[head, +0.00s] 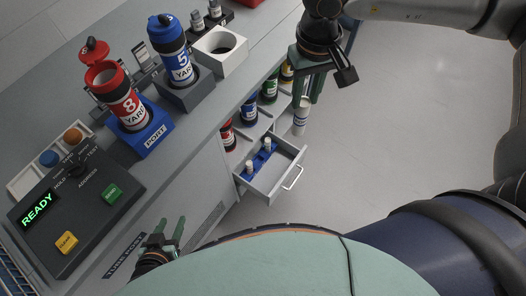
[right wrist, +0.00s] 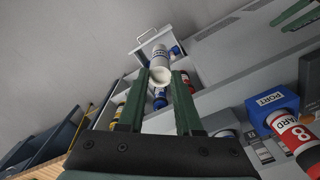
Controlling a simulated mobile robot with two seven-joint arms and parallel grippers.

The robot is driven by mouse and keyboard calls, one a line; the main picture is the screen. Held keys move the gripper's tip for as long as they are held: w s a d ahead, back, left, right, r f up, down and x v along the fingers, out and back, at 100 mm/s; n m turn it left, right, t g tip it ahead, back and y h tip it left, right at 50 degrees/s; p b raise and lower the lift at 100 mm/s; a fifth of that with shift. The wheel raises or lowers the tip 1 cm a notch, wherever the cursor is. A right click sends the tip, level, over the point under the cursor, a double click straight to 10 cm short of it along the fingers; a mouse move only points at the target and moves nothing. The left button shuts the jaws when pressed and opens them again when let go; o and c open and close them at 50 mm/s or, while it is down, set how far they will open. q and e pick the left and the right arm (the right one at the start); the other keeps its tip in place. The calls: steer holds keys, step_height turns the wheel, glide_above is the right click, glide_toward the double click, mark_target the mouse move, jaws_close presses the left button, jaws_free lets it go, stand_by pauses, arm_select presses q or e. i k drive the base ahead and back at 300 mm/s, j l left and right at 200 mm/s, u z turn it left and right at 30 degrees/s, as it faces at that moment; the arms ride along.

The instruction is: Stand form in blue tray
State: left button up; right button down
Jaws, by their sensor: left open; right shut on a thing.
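My right gripper (head: 308,94) is shut on a white rolled form (head: 301,117), which hangs upright below the fingertips with dark print on it. In the right wrist view the form (right wrist: 160,58) shows between the tips of the green fingers. A blue tray (head: 260,160) lies inside an open grey drawer (head: 290,171), with small white-topped items standing in it. The held form is above and beyond the drawer, apart from the tray. My left gripper (head: 172,232) is open and empty, low beside the counter front.
The counter carries a red carrier (head: 118,98) in a blue port block (head: 148,137), a blue carrier (head: 178,62), a white ring block (head: 220,50) and a READY panel (head: 60,215). Several coloured canisters (head: 249,108) stand on a shelf behind the drawer. The floor at right is clear.

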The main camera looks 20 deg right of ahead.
mark_target(259, 162)
steer(key=k+j, duration=0.15)
steer(key=k, duration=0.25)
steer(key=k+j, duration=0.15)
steer(key=k, duration=0.25)
steer(key=k+j, duration=0.2)
steer(key=k, duration=0.2)
